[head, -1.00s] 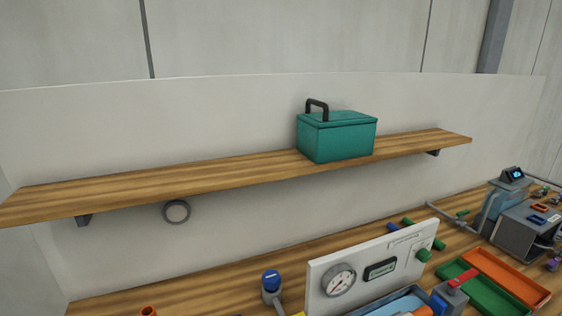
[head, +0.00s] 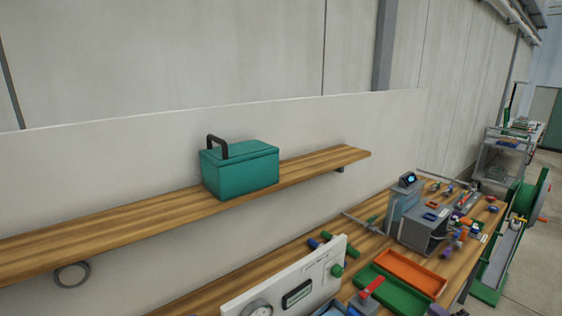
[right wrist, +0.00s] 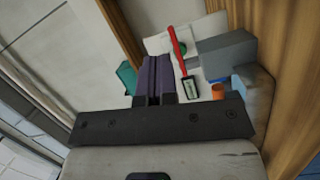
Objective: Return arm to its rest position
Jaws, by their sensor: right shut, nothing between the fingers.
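My right gripper (right wrist: 153,80) shows in the right wrist view, its two dark fingers pressed together with nothing between them. It points toward the bench area, with a red handle (right wrist: 178,50) and a small orange piece (right wrist: 217,92) beyond it to the right. A teal patch (right wrist: 126,77), seemingly the teal box, shows left of the fingers. I cannot clearly make out the right gripper in the head view. My left gripper is in neither view.
A teal box (head: 240,172) with a dark handle stands on the wooden wall shelf (head: 100,222). Below, the bench holds a white gauge panel (head: 290,285), orange (head: 412,272) and green (head: 393,292) trays and a grey machine (head: 422,230). A green-framed unit (head: 515,235) stands right.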

